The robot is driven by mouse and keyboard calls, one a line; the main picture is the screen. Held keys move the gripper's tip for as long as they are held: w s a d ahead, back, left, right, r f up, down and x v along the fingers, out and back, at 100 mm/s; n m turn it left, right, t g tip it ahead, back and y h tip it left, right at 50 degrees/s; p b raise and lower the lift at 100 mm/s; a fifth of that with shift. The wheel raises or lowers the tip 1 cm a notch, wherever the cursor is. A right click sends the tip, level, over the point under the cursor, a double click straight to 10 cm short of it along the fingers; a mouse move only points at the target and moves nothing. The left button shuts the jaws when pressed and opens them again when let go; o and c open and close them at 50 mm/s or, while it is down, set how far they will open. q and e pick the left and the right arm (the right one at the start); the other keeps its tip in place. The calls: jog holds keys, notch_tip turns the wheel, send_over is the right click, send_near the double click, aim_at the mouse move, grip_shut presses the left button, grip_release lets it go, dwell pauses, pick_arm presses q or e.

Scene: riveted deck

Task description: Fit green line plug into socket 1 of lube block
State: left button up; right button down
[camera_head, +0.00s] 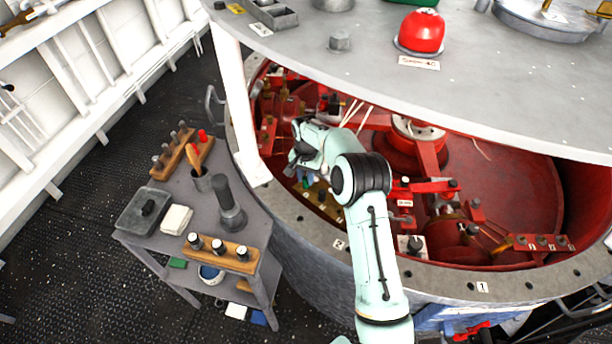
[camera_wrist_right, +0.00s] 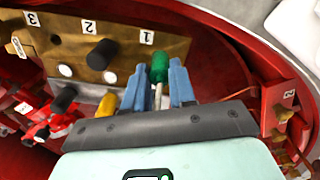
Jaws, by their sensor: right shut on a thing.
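The lube block is a brass-coloured bar (camera_wrist_right: 180,47) with labels 3, 2 and 1 in the right wrist view. Part of it shows below my gripper in the head view (camera_head: 322,206). My right gripper (camera_wrist_right: 159,84) has blue fingers shut on the green line plug (camera_wrist_right: 160,66). The plug's green end lies against the block in the picture, just below label 1 (camera_wrist_right: 146,37). Socket 1 is not visible, and I cannot tell whether the plug is in it or in front of it. A black plug (camera_wrist_right: 102,54) sits below label 2. My left gripper is not in view.
A yellow plug (camera_wrist_right: 107,104) and another black plug (camera_wrist_right: 66,97) stand left of my gripper. The red housing wall (camera_wrist_right: 283,100) is close on the right. The grey deck top (camera_head: 470,85) overhangs the opening. A cart (camera_head: 150,235) with tools stands at left.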

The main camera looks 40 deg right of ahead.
jog(key=shift+f, duration=0.2)
dwell(0.3)
jog(key=c, duration=0.8)
grip_release()
jog(key=shift+c, duration=0.2)
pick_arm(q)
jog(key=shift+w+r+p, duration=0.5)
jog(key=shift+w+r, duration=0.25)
pick_arm(e)
notch_tip(320, 180, up, 12)
